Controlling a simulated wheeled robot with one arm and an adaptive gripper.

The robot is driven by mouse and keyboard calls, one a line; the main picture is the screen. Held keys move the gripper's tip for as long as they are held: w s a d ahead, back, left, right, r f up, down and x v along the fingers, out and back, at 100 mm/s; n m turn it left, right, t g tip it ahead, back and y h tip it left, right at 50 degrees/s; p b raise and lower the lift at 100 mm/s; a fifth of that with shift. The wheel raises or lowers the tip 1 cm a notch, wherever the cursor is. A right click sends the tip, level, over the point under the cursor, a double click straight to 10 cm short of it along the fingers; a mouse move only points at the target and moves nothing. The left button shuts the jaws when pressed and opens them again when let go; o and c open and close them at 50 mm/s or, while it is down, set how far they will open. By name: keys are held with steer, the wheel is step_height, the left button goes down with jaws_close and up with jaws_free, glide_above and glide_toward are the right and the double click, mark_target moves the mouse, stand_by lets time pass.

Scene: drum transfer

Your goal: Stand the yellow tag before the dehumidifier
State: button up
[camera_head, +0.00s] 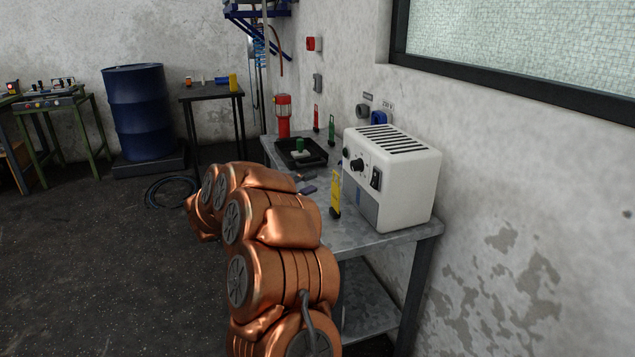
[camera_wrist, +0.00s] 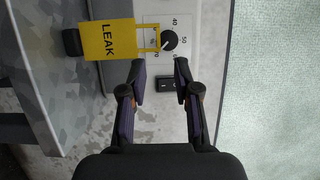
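The yellow tag (camera_head: 335,192), a tall plate on a dark foot, stands upright on the grey bench (camera_head: 365,238), just in front of the white dehumidifier (camera_head: 398,177). In the wrist view the tag (camera_wrist: 108,39) reads LEAK, with a thin yellow loop at its top end and the black foot by the bench surface. The dehumidifier's front panel (camera_wrist: 195,35) with dial and switch lies behind it. My gripper (camera_wrist: 159,64) is open, its two dark fingers apart with nothing between them. It is close to the tag's loop end; contact is not visible. In the head view my arm hides part of the bench.
Farther along the bench are a black tray (camera_head: 316,157) with a green-and-white item, a red lamp (camera_head: 283,117), a red tag (camera_head: 316,118) and a green tag (camera_head: 331,131). The wall stands close behind. A blue drum (camera_head: 137,112) and another table (camera_head: 211,91) are at the back.

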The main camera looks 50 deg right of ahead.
steer(key=shift+v, duration=0.8)
steer(key=shift+w, duration=0.15)
